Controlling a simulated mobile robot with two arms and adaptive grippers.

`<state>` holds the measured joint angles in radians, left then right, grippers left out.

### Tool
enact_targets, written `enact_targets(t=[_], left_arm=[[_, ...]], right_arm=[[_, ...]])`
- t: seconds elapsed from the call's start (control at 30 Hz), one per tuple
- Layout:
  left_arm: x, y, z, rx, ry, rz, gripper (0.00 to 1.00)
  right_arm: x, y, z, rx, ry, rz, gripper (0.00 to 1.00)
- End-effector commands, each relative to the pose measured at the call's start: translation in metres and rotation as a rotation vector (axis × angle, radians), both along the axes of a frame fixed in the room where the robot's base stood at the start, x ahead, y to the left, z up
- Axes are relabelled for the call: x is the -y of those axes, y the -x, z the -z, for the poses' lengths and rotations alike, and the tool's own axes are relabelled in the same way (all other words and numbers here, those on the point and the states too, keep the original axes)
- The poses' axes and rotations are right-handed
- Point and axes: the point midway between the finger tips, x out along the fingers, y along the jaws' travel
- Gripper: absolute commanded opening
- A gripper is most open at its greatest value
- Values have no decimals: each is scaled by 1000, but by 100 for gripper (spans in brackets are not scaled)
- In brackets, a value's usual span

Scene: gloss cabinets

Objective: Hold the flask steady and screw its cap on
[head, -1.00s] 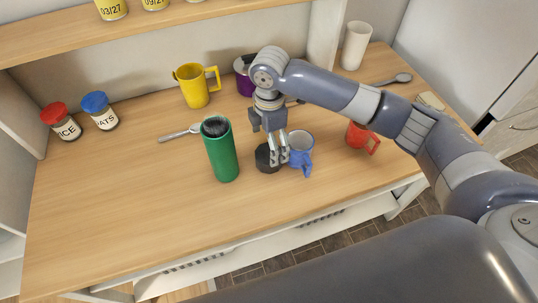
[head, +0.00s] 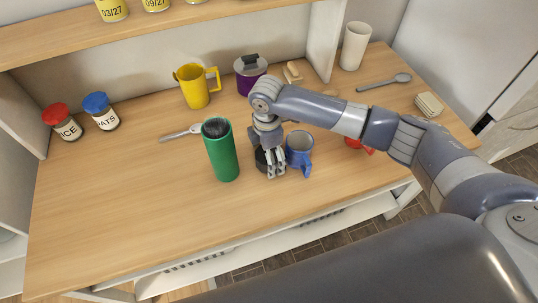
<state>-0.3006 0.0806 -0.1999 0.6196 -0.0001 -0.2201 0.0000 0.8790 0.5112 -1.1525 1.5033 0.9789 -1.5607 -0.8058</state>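The green flask (head: 222,158) stands upright on the wooden counter, left of my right gripper. Its open top shows a dark inside. The black cap (head: 261,159) lies on the counter just right of the flask, partly hidden by the gripper's fingers. My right gripper (head: 274,168) points down at the cap, with its fingers low over the cap's right side. I cannot tell whether the fingers are closed on the cap or only beside it. My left gripper is not in view.
A blue mug (head: 300,150) stands close to the right of the gripper. A red mug (head: 355,146) is partly hidden under my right arm. The counter's front left is clear.

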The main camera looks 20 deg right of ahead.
Motion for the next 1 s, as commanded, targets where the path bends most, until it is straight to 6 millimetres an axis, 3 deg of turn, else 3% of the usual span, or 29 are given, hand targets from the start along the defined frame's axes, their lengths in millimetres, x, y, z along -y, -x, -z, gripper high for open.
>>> enact_targets(t=[0.27,0.47,1.0], left_arm=[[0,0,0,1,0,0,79],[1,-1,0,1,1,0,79],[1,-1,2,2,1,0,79]], right_arm=[[0,0,0,0,0,0,90],[0,0,0,0,0,0,46],[0,-1,-10,1,-1,0,46]])
